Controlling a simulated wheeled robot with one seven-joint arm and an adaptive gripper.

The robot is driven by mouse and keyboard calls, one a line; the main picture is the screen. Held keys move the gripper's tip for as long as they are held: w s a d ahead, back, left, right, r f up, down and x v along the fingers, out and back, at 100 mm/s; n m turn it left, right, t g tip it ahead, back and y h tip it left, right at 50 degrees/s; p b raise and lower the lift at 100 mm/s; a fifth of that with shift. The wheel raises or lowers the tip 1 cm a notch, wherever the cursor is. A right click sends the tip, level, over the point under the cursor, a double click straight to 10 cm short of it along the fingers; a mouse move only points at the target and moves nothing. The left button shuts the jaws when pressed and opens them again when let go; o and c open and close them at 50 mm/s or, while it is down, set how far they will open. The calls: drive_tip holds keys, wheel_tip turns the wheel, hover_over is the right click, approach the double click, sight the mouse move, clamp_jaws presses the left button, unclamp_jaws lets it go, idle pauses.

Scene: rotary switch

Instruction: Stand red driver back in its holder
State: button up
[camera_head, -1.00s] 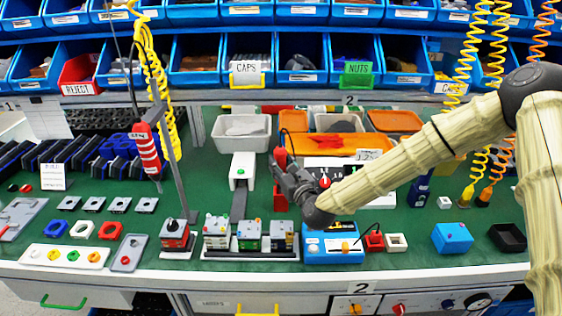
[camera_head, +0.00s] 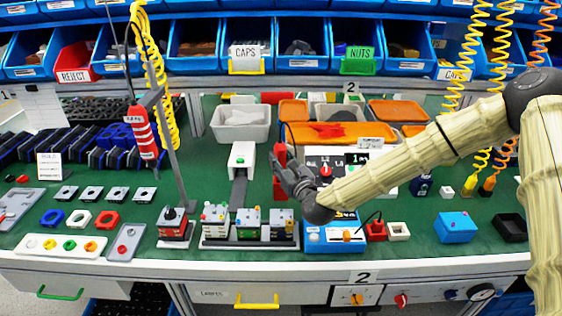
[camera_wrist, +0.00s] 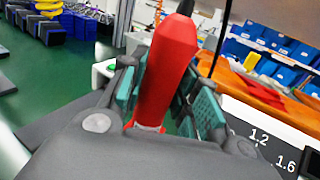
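The red driver (camera_head: 280,166) stands roughly upright in my gripper (camera_head: 287,176), over the middle of the green bench. In the wrist view the driver (camera_wrist: 168,65) lies between the teal finger pads of my gripper (camera_wrist: 165,95), which is shut on it. A dark cable shows at its upper end. A small red square block (camera_head: 376,230) and a white square block with an opening (camera_head: 399,231) sit right of the blue controller (camera_head: 330,237). I cannot tell for sure which is the driver's holder. The driver's lower end is partly hidden by my gripper.
A white post-like fixture (camera_head: 242,155) stands left of the driver. Several small units (camera_head: 248,226) sit on a rail in front. A panel with dials (camera_head: 335,160) lies behind my arm. Another red tool (camera_head: 143,132) hangs at left. A blue box (camera_head: 455,227) sits at right.

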drive_tip(key=shift+c, duration=0.6)
drive_tip(key=o, duration=0.7)
drive_tip(key=shift+o, duration=0.2)
drive_tip(key=shift+s+d, duration=0.1)
drive_tip(key=shift+s, duration=0.05)
drive_tip(key=v, duration=1.1)
drive_tip(key=shift+s, duration=0.3)
drive_tip(key=shift+d, duration=0.15)
